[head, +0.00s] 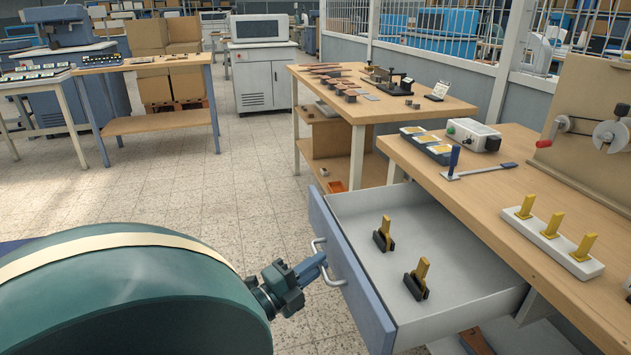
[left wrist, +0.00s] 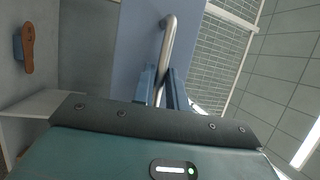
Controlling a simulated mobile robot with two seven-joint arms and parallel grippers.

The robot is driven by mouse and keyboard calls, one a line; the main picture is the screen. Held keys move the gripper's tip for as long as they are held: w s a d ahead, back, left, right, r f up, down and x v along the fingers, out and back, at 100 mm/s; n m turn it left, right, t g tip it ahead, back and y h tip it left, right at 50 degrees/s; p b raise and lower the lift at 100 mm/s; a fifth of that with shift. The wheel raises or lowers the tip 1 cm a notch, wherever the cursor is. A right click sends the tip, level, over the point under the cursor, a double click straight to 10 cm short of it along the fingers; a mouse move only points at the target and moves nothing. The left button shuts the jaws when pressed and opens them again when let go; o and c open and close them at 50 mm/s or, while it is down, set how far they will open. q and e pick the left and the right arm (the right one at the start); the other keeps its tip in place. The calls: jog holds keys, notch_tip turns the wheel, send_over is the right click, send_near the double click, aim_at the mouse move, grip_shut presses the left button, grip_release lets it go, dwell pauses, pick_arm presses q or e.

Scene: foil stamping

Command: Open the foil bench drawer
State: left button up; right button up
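The foil bench drawer (head: 440,325) stands pulled out from under the bench on the right, with its white inside showing. Its blue-grey front (head: 345,270) carries a silver bar handle (head: 333,281). My left gripper (head: 318,262) is at this handle, on the outer side of the front. In the left wrist view the handle (left wrist: 169,42) runs down between the two blue fingers (left wrist: 162,88), which are closed around it. Two yellow-handled stamps, one farther (head: 384,234) and one nearer (head: 418,279), stand in the drawer. My right gripper is not in view.
The foil bench top (head: 470,190) holds a white rack (head: 552,244) of yellow-handled pieces, a blue-handled lever tool (head: 454,162) and a grey box (head: 472,134). Another wooden table (head: 370,100) stands behind. The tiled floor (head: 215,170) left of the drawer is clear.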

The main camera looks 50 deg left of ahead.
pick_arm(q)
jog(key=o, duration=0.3)
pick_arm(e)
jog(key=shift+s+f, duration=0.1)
pick_arm(q)
jog(key=shift+o, duration=0.2)
jog(key=s+f, duration=0.2)
jog(key=s, duration=1.1)
jog(key=shift+b, duration=0.35)
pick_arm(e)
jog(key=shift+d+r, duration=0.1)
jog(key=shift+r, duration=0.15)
pick_arm(q)
jog(key=shift+f, duration=0.1)
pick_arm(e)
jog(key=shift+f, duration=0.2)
